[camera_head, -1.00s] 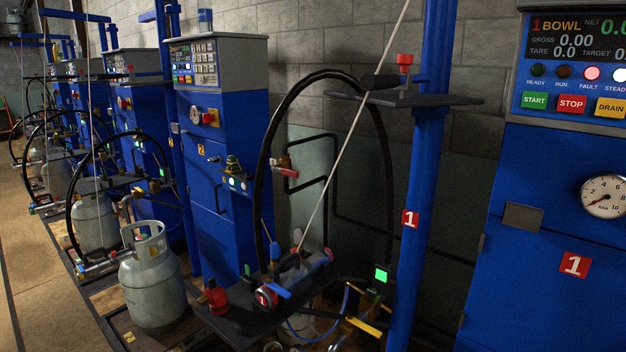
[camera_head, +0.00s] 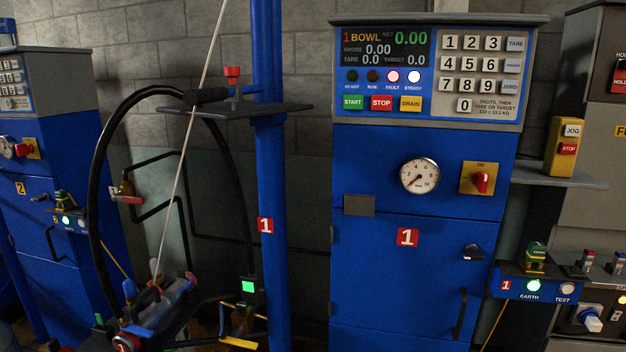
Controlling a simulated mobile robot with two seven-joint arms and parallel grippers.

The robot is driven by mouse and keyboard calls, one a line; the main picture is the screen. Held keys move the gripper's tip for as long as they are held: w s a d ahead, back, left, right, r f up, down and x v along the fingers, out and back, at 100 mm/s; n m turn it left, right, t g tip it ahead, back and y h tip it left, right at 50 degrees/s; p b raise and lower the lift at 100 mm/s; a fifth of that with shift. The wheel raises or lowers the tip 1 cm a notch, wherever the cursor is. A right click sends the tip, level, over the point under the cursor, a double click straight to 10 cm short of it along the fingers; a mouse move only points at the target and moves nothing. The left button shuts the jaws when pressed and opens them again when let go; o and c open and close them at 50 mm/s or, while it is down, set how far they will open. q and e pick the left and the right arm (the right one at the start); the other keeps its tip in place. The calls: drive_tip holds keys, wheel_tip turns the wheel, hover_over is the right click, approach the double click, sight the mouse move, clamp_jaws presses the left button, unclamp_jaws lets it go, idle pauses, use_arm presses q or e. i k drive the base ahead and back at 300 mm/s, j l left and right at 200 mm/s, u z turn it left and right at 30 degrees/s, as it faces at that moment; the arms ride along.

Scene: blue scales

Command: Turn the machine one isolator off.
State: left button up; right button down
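The machine one cabinet (camera_head: 375,270) is blue, with a red "1" label, and stands at centre right. Its isolator (camera_head: 480,182) is a red rotary handle on a yellow plate, right of the round pressure gauge (camera_head: 419,176). The handle looks roughly upright, toward the small marking at the plate's top, which seems to read ON. The control panel (camera_head: 430,75) above is lit, with the FAULT and STEADY lamps bright. Neither of my grippers shows in the head view.
A blue post (camera_head: 268,200) with a small shelf stands left of the cabinet. A black hose (camera_head: 97,190) loops beside it. A blue earth/test box (camera_head: 537,288) and a shelf with a yellow jog/stop box (camera_head: 565,147) are at the right. Machine two (camera_head: 50,170) is at far left.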

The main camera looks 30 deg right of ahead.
sight(480, 179)
drive_tip(key=z, duration=1.95)
